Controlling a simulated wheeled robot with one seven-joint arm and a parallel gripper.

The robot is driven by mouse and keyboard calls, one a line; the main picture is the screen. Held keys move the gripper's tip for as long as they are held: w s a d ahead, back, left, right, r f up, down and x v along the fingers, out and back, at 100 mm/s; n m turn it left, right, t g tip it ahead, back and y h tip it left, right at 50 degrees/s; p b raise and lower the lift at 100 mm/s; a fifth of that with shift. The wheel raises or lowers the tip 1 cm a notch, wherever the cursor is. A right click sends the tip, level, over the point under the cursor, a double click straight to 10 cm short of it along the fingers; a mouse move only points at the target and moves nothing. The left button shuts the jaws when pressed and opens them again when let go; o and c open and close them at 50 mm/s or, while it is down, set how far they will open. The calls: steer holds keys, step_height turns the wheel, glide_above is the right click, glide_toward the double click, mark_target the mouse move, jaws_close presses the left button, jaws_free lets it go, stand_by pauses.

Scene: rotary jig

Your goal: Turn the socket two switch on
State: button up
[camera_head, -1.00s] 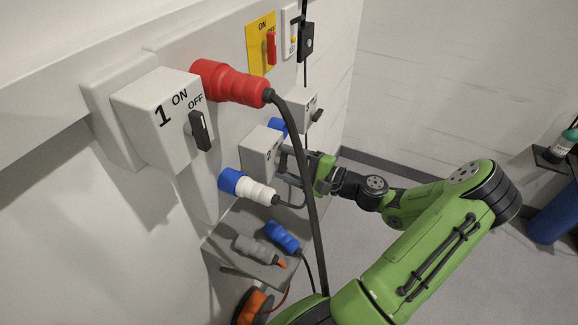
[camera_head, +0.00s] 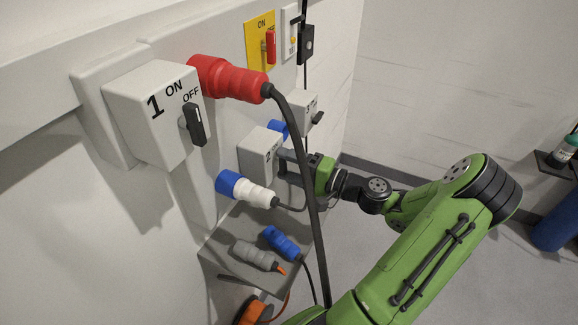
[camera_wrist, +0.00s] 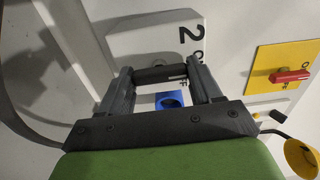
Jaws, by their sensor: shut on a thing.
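The socket two box (camera_head: 256,154) is a pale box on the wall, with a blue-and-white plug (camera_head: 247,189) below it. In the wrist view, the box (camera_wrist: 140,43) bears a "2" and partly covered ON/OFF lettering. Its black switch handle (camera_wrist: 160,74) lies across the space between my two grey fingers. My gripper (camera_wrist: 161,78) is shut on this handle, one finger at each end. In the head view, my gripper (camera_head: 288,165) is at the box's right side and hides the handle there. A blue socket opening (camera_wrist: 169,99) shows beneath the handle.
Socket one box (camera_head: 155,112) with a red plug (camera_head: 232,79) is nearer on the left. Its black cable (camera_head: 309,190) hangs in front of my gripper. A yellow panel with a red switch (camera_head: 270,47) and socket three box (camera_head: 303,106) are close by. Loose plugs (camera_head: 281,242) lie below.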

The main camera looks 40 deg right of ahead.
steer(key=shift+f, duration=0.1)
steer(key=o, duration=1.1)
steer(key=shift+c, duration=0.2)
steer(key=v, duration=1.5)
steer(key=shift+s, duration=0.4)
steer(key=shift+d, duration=0.1)
